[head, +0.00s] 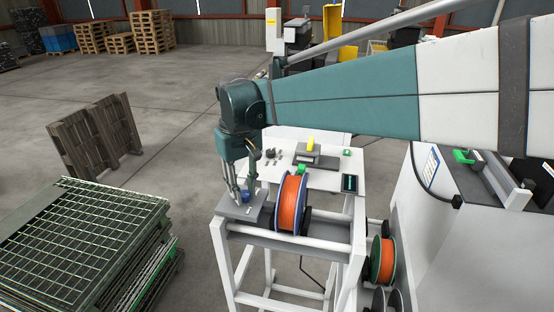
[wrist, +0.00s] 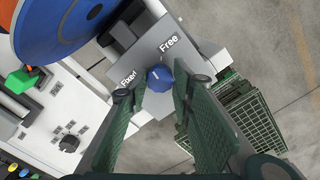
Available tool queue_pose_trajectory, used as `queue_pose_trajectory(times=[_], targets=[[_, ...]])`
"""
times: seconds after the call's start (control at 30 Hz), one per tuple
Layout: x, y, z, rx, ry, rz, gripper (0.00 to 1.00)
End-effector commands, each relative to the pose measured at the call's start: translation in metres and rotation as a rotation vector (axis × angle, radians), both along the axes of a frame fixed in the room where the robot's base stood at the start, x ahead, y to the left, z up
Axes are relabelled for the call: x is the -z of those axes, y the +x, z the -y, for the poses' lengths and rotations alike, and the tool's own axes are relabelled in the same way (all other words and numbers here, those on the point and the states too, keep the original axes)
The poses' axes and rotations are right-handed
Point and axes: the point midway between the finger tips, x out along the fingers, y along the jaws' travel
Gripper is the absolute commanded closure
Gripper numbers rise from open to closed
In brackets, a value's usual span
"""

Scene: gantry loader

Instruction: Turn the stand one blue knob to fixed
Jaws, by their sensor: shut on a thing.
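The blue knob (wrist: 159,78) sits on a grey plate (wrist: 145,45) marked "Fixed" to the left and "Free" above in the wrist view. Which label the knob points to is too small to tell for sure. In the head view the knob (head: 247,197) shows small at the left end of the white stand (head: 235,262). My gripper (wrist: 160,88) has a dark green finger on each side of the knob and is shut on it. In the head view my gripper (head: 234,197) reaches down to the plate, partly hiding it.
An orange spool with blue flanges (head: 291,205) stands just right of the knob. Another orange spool (head: 383,258) hangs lower right. Stacked metal grates (head: 85,235) and a wooden pallet (head: 97,137) stand left on the floor. A white machine (head: 440,235) stands right.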

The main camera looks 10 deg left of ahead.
Motion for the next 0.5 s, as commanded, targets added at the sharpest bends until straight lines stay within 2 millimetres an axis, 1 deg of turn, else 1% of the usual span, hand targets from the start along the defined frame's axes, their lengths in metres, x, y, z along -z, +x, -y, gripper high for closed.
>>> queue_pose_trajectory(times=[0.5], targets=[[0.0002, 0.0001, 0.0001, -0.49, 0.0, 0.0, 0.89]])
